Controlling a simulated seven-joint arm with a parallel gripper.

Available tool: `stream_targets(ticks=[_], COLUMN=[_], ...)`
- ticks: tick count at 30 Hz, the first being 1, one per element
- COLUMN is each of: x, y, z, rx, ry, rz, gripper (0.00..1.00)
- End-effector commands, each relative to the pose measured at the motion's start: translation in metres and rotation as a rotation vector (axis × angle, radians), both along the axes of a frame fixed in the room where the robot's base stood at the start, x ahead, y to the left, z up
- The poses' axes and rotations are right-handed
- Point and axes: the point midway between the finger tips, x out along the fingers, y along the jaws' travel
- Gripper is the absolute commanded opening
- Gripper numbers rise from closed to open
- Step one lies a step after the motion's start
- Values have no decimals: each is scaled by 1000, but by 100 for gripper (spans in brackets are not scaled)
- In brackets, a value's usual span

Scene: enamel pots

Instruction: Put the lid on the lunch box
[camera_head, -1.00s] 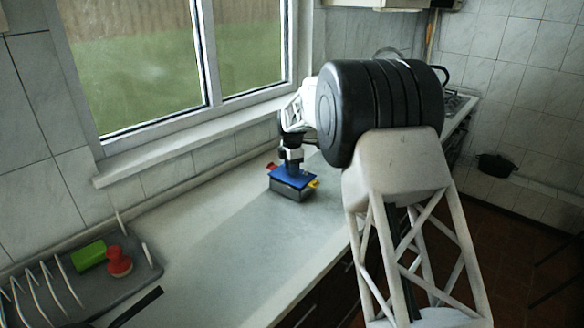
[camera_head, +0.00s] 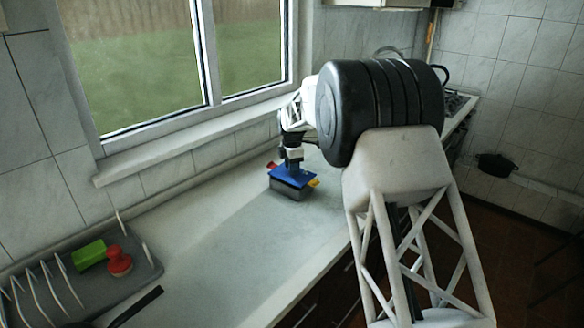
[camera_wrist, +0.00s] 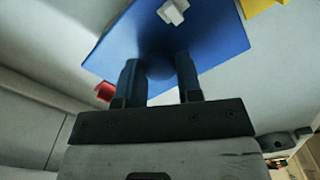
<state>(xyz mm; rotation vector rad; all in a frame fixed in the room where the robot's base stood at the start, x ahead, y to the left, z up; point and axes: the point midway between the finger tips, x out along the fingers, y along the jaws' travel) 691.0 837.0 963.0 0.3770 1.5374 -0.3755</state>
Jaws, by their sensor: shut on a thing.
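The lunch box (camera_head: 290,191) is a grey box on the counter, with a red tab (camera_head: 271,165) on one side and a yellow tab (camera_head: 314,183) on the other. The blue lid (camera_head: 302,178) lies level over its top; I cannot tell whether it is fully seated or a thin gap remains. My gripper (camera_wrist: 160,75) points down from above and is shut on the lid's round blue knob (camera_wrist: 160,66). In the wrist view the lid (camera_wrist: 215,35) fills the upper middle, with a small white piece (camera_wrist: 172,12) on it, and hides the box's inside.
A grey dish rack (camera_head: 140,262) with a green block (camera_head: 89,254) and a red stamp-shaped thing (camera_head: 118,262) stands at the near left. A dark handle (camera_head: 135,307) juts over the near counter. The counter (camera_head: 215,235) between rack and box is clear. The window wall runs behind.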

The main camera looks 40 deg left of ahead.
Motion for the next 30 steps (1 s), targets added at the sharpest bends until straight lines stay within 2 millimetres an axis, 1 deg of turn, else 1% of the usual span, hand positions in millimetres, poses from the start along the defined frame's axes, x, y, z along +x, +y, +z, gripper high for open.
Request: stream_targets(ticks=[13, 30], x=[0, 0], y=[0, 0], z=[-1, -9], rx=[-1, -1], ry=[0, 0], rz=[0, 0], gripper=[14, 14])
